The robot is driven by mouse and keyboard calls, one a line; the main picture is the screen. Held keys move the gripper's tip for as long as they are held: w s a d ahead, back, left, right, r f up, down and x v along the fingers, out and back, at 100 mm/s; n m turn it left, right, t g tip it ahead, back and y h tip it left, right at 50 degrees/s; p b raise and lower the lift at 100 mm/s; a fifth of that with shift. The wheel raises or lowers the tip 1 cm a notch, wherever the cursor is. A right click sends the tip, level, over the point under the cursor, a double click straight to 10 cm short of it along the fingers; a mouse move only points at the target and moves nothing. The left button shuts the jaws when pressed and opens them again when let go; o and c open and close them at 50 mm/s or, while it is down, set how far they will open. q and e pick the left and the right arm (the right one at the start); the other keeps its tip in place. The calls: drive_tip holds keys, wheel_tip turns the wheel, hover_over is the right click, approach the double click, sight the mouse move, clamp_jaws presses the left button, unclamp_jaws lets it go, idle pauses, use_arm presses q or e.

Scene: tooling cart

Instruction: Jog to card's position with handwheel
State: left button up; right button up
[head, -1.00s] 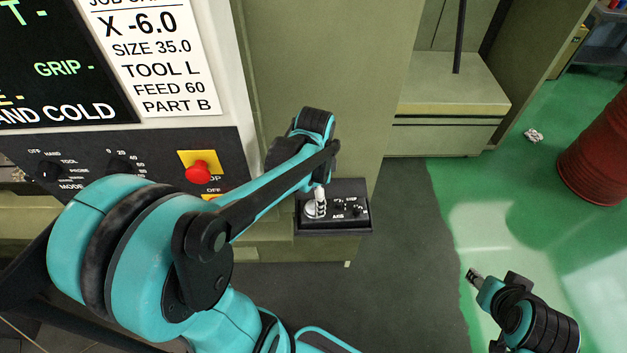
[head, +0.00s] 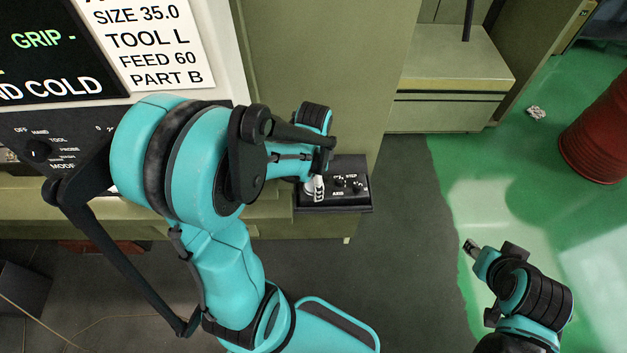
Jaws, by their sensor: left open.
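The handwheel (head: 308,190) is on a small black pendant box (head: 345,207) with AXIS and STEP knobs, at the middle of the head view. My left gripper (head: 318,188) is over the handwheel with its fingers pointing down and open. My arm hides part of the wheel, and I cannot tell whether the fingers touch it. The white job card (head: 155,45) reads SIZE 35.0, TOOL L, FEED 60, PART B; its upper lines are cut off. My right gripper (head: 471,246) is at the lower right over the floor, away from the box; its finger opening is unclear.
A dark screen (head: 55,55) with GRIP text is left of the card. Below it, a black panel carries a mode knob (head: 38,150); my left arm covers much of this panel. A red drum (head: 598,135) stands on the green floor at right.

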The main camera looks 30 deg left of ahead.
use_arm(q)
drive_tip(key=c, duration=1.2)
drive_tip(key=shift+o, duration=0.2)
drive_tip(key=shift+n, duration=0.3)
drive_tip(key=n+b, duration=0.1)
drive_tip(key=n, duration=0.3)
drive_tip(key=shift+f+b, duration=0.1)
drive_tip(key=shift+b, duration=0.25)
drive_tip(key=n+b, duration=0.1)
drive_tip(key=n, duration=0.4)
drive_tip(key=shift+n, duration=0.4)
drive_tip(key=n+b, duration=0.1)
drive_tip(key=n, duration=0.4)
drive_tip(key=n+b, duration=0.1)
drive_tip(key=n, duration=0.5)
